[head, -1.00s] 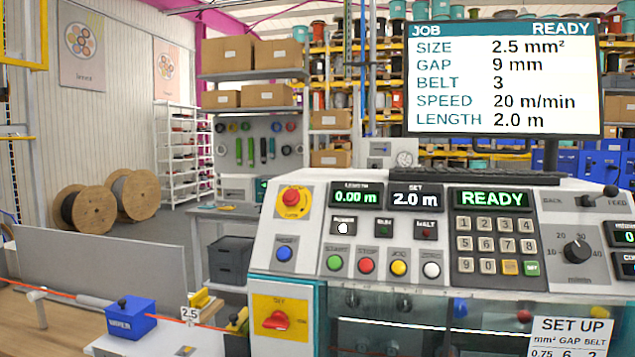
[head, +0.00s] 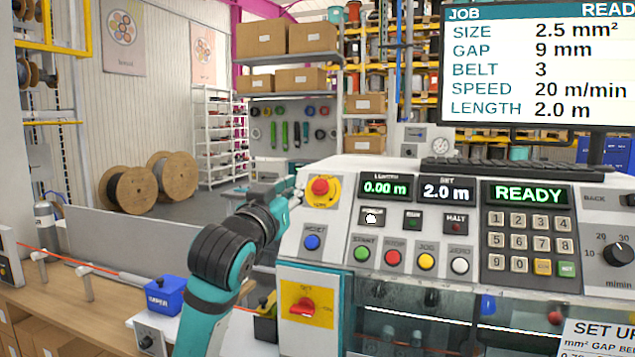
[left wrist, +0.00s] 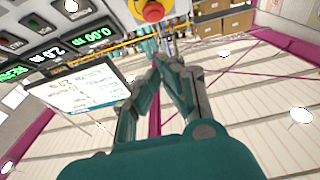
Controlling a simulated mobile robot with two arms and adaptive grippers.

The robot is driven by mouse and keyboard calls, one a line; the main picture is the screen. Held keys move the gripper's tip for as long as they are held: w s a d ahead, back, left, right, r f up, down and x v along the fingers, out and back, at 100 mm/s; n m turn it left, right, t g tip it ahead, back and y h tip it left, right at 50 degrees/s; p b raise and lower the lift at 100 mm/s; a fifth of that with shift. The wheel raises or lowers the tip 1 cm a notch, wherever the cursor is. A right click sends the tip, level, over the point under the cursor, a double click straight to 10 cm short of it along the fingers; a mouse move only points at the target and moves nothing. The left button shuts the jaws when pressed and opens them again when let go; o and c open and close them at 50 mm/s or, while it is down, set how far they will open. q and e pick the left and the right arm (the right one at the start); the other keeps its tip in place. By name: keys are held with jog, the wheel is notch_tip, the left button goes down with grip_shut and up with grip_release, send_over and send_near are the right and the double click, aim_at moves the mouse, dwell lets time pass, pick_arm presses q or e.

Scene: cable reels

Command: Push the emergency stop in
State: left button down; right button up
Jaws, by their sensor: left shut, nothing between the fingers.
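The emergency stop (head: 320,187) is a red mushroom button on a yellow plate at the upper left of the machine's sloped panel. It also shows at the top edge of the left wrist view (left wrist: 153,11), partly cut off. My left gripper (head: 297,197) is shut and empty at the left edge of the yellow plate, with its fingertips close beside the button. In the left wrist view its closed fingers (left wrist: 166,62) point towards the button, with a gap in the picture between tips and button. I cannot tell whether they touch the panel. My right gripper is not in view.
Below the button are a blue reset button (head: 312,242) and a red rotary switch (head: 302,307) on yellow. Display windows (head: 385,187), coloured buttons and a keypad (head: 520,240) lie to the right. The monitor (head: 540,70) reads READY data. A blue box (head: 165,296) stands lower left.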

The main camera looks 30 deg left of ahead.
aim_at(320, 187)
pick_arm(q)
jog(key=shift+a, duration=0.15)
jog(key=f+p+x, duration=0.2)
jog(key=p+x, duration=0.4)
jog(key=x, duration=0.7)
jog(key=shift+f, duration=0.4)
jog(key=shift+w, duration=0.15)
